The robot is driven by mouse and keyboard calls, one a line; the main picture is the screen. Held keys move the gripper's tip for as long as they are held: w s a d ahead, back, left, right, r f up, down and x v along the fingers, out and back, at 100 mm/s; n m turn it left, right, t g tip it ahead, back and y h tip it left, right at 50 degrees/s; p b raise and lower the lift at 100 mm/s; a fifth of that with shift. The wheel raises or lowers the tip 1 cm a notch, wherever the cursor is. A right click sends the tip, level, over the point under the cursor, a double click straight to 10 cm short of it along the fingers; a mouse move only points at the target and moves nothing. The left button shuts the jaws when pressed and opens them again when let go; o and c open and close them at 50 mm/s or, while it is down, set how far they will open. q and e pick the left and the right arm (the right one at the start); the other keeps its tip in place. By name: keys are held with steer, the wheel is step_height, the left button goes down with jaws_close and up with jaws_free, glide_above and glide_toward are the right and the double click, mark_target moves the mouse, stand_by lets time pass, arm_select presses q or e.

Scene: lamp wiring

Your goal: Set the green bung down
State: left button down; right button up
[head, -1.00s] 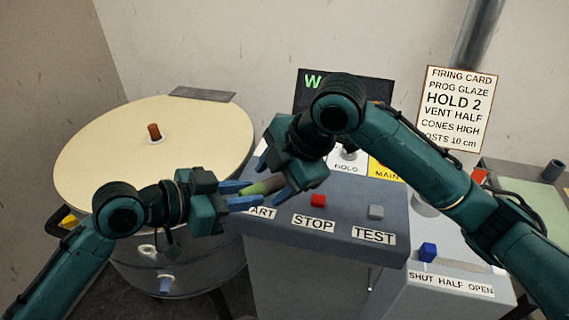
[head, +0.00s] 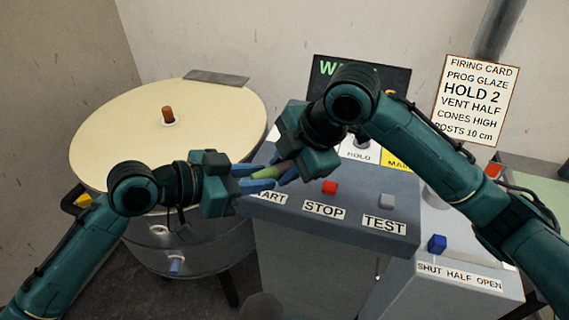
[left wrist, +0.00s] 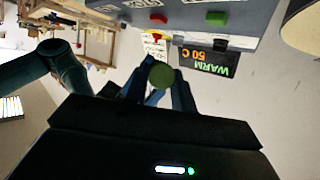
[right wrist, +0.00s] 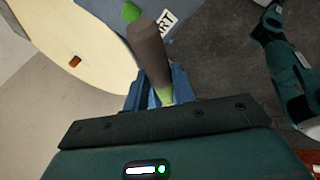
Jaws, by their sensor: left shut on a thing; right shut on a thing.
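The green bung (head: 285,169) is between my two grippers, above the front of the control panel. My left gripper (head: 264,178) comes from the left and is shut on it. My right gripper (head: 283,168) reaches down from the upper right and is shut on it too. In the left wrist view the bung shows as a green disc (left wrist: 160,76) between the fingertips. In the right wrist view a dark grey-brown length (right wrist: 149,50) sticks out past the fingers, green at its lower end. The exact contact points are partly hidden.
The panel carries a red STOP button (head: 330,187) and a grey TEST button (head: 387,201). A round kiln with a cream lid (head: 215,120) stands at left, a brown plug (head: 168,115) upright in its lid. A blue lever knob (head: 437,243) is at lower right.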

arm_select(q)
steer(key=c, duration=1.1)
jaws_free()
